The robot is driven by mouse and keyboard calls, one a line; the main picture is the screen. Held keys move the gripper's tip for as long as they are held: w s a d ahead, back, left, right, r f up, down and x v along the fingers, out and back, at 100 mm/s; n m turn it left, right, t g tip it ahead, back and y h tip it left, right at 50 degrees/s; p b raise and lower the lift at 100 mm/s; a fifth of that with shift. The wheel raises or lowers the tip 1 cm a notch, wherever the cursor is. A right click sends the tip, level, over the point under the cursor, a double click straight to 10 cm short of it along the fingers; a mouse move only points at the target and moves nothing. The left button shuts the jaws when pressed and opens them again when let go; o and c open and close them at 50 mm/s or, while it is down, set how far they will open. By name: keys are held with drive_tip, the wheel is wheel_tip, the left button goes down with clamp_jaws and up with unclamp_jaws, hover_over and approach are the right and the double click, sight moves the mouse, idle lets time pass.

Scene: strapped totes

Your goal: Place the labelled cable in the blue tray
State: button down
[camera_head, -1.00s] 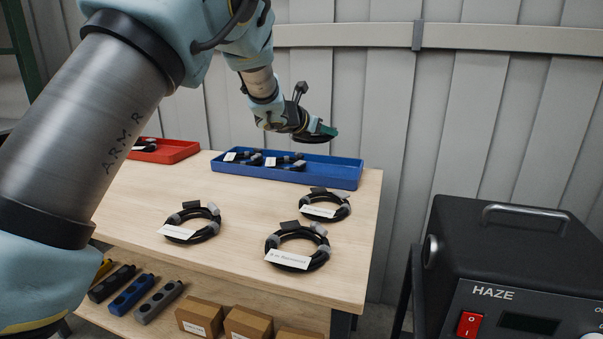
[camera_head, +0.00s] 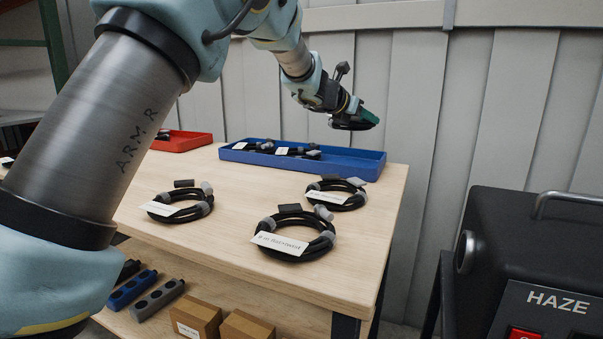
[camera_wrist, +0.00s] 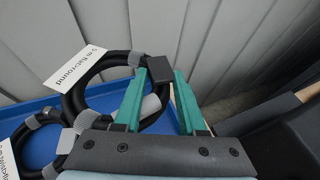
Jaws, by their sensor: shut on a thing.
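My gripper (camera_head: 358,112) is shut on a black coiled cable (camera_head: 346,125) and holds it above the right end of the blue tray (camera_head: 352,169). In the wrist view my green fingers (camera_wrist: 161,88) are at the near right part of the coil (camera_wrist: 76,98), by a grey tie and a black plug. Its white label (camera_wrist: 76,63) seems to read "5 m flat-round". The blue tray also shows below it in the wrist view (camera_wrist: 45,106). Several labelled coils (camera_head: 284,149) lie in the tray's left and middle; its right end looks clear in the head view.
Three labelled coils lie on the wooden table: left (camera_head: 181,202), front (camera_head: 294,235) and right (camera_head: 338,193). A red tray (camera_head: 183,143) stands at the back left. A black HAZE box (camera_head: 530,260) is at the right. A ribbed wall (camera_head: 420,110) stands close behind the table.

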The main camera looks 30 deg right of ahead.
drive_tip(key=shift+f+b, duration=0.35)
drive_tip(key=shift+f, duration=0.5)
drive_tip(key=r+p, duration=0.1)
drive_tip(key=p, duration=0.5)
drive_tip(key=shift+d+g, duration=0.1)
drive_tip(key=shift+g, duration=0.3)
drive_tip(key=shift+m+p, duration=0.3)
drive_tip(key=shift+p, duration=1.45)
drive_tip(key=shift+f+p, duration=0.15)
drive_tip(key=shift+p, duration=1)
approach(367, 165)
drive_tip(key=s+d, duration=0.2)
drive_tip(key=d, duration=0.1)
drive_tip(key=shift+s+d+p, duration=0.2)
drive_tip(key=shift+p, duration=0.15)
drive_tip(key=c, duration=0.8)
unclamp_jaws()
drive_tip(key=shift+f, duration=0.1)
drive_tip(key=shift+o, duration=0.2)
